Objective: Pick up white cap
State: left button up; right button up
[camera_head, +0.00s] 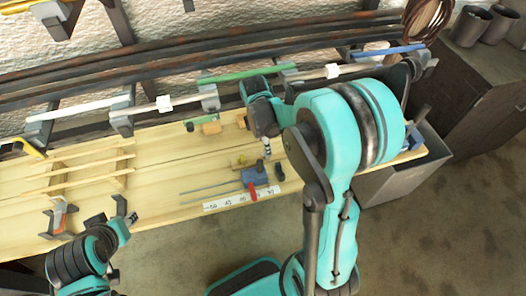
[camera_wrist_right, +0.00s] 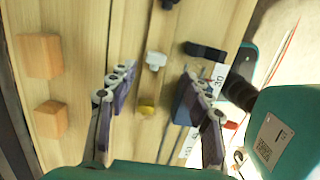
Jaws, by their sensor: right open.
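The white cap (camera_wrist_right: 156,60) is a small white piece on the pale wooden bench, seen in the right wrist view. My right gripper (camera_wrist_right: 158,77) is open, with one finger on each side of the line toward the cap. The cap lies between the fingertips in the picture, slightly beyond them, and no contact shows. In the head view my right gripper (camera_head: 266,142) points down over the bench, and I cannot make out the cap clearly there. My left gripper (camera_head: 114,218) is at the bench's front left, with its fingers apart and nothing visible between them.
A blue clamp-like tool (camera_head: 255,176) and a numbered strip (camera_head: 238,199) are near the front edge. Long laths in holders (camera_head: 122,118) run along the back.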

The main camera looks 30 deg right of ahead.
jog(key=f, duration=0.1)
jog(key=f+b, duration=0.1)
jog(key=f, duration=0.3)
jog(key=shift+w+d+f, duration=0.15)
jog(key=shift+w, duration=0.15)
jog(key=c, duration=0.9)
